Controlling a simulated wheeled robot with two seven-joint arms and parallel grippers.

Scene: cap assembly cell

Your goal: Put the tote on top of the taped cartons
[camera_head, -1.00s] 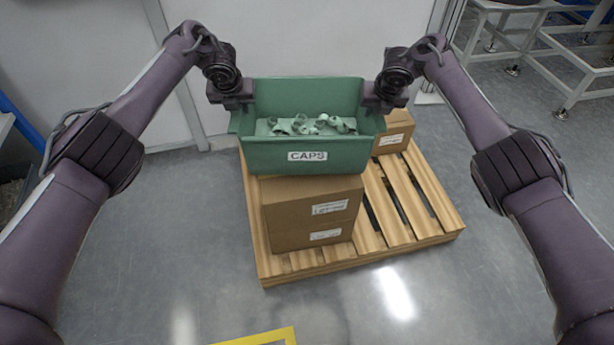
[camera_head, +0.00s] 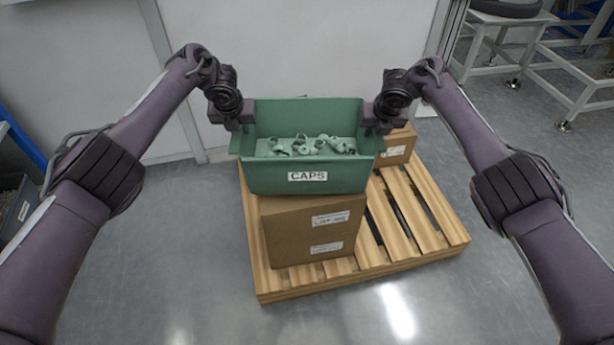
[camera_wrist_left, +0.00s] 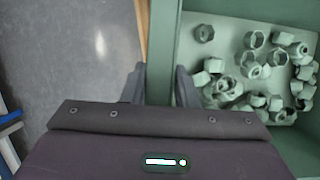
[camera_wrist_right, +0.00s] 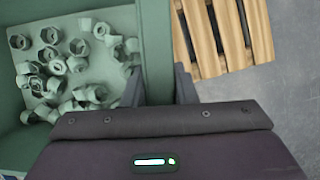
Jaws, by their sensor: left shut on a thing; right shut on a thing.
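The green tote (camera_head: 270,178) is labelled CAPS and holds several pale green caps (camera_head: 318,146). In the head view it appears level over the front stack of taped cartons (camera_head: 290,235). It hides their top, so I cannot tell whether it touches them. My left gripper (camera_head: 245,124) is shut on the tote's left wall, which also shows in the left wrist view (camera_wrist_left: 162,50). My right gripper (camera_head: 370,122) is shut on the tote's right wall, which also shows in the right wrist view (camera_wrist_right: 156,50).
The cartons stand on a wooden pallet (camera_head: 425,225) with bare slats at the right. Another carton (camera_head: 398,150) stands behind at the back right. A pale wall (camera_head: 300,50) is behind. A metal frame stand (camera_head: 555,60) is at the far right. Grey floor is free around the pallet.

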